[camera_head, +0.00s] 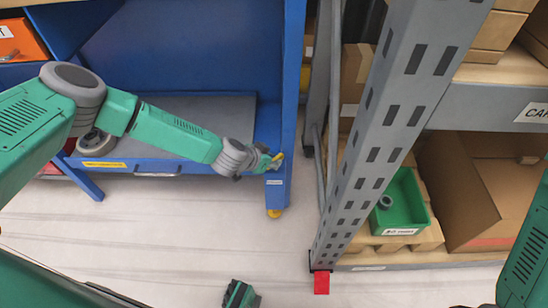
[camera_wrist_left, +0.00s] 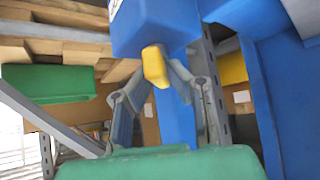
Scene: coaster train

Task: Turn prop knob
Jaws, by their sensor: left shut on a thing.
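The yellow prop knob (camera_head: 279,157) is at the right front post of the blue workbench, at the tip of my left gripper (camera_head: 270,161). In the left wrist view the yellow knob (camera_wrist_left: 154,66) sticks out below a blue block. The grey fingers of my left gripper (camera_wrist_left: 156,82) are on either side of it, shut on it. The fingers partly hide the knob in the head view. Which way the knob is turned is hard to tell. My right arm shows at the right edge of the head view, with no gripper visible on it.
The blue workbench (camera_head: 180,50) has a lower shelf. A grey perforated rack post (camera_head: 375,130) stands close to the right of my left gripper. Its shelves hold a green bin (camera_head: 405,205) and cardboard boxes (camera_head: 480,190). The pale floor in front is mostly clear.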

